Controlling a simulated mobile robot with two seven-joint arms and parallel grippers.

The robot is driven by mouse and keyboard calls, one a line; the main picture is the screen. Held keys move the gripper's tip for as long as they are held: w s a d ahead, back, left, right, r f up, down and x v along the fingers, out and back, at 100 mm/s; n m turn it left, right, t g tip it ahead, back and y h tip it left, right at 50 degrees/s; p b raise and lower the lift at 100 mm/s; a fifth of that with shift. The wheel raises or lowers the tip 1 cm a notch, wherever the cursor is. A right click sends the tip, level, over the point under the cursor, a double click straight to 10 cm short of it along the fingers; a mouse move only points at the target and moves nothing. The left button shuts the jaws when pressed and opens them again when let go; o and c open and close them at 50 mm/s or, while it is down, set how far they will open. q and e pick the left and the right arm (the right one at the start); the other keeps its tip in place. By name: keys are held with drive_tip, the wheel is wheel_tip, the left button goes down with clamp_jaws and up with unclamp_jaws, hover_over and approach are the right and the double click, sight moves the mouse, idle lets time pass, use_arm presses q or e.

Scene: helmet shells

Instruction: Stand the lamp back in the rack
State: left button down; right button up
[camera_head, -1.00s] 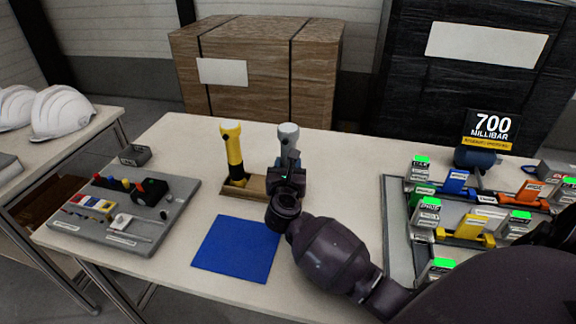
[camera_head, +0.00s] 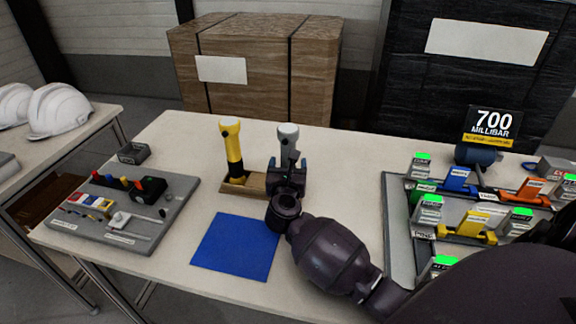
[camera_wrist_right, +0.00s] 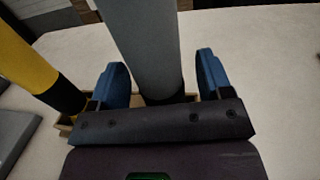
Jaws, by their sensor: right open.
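A grey lamp (camera_head: 289,142) stands upright in the right part of the wooden rack (camera_head: 258,185). A yellow lamp with a black lower part (camera_head: 233,148) stands in the left part of the rack. My right gripper (camera_head: 289,168) is at the grey lamp. In the right wrist view its two blue fingers (camera_wrist_right: 162,82) are open, one on each side of the grey lamp (camera_wrist_right: 140,40), with a gap on both sides. The yellow lamp (camera_wrist_right: 30,62) shows at the left there. The grey lamp's foot is hidden behind the gripper. My left gripper is not in view.
A blue mat (camera_head: 236,248) lies in front of the rack. A grey tool board (camera_head: 125,210) is at the left, with a small dark box (camera_head: 133,153) behind it. A grey tray (camera_head: 398,240) with coloured parts is at the right.

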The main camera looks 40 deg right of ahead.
drive_tip(key=shift+s+a, duration=0.2)
drive_tip(key=shift+s, duration=0.05)
drive_tip(key=p+v, duration=0.1)
drive_tip(key=v, duration=0.7)
drive_tip(key=shift+s+a, duration=0.15)
drive_tip(key=shift+a, duration=0.1)
drive_tip(key=shift+v, duration=0.8)
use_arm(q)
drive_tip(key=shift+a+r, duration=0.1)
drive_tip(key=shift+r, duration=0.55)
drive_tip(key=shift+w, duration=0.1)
use_arm(e)
drive_tip(key=shift+s, duration=0.1)
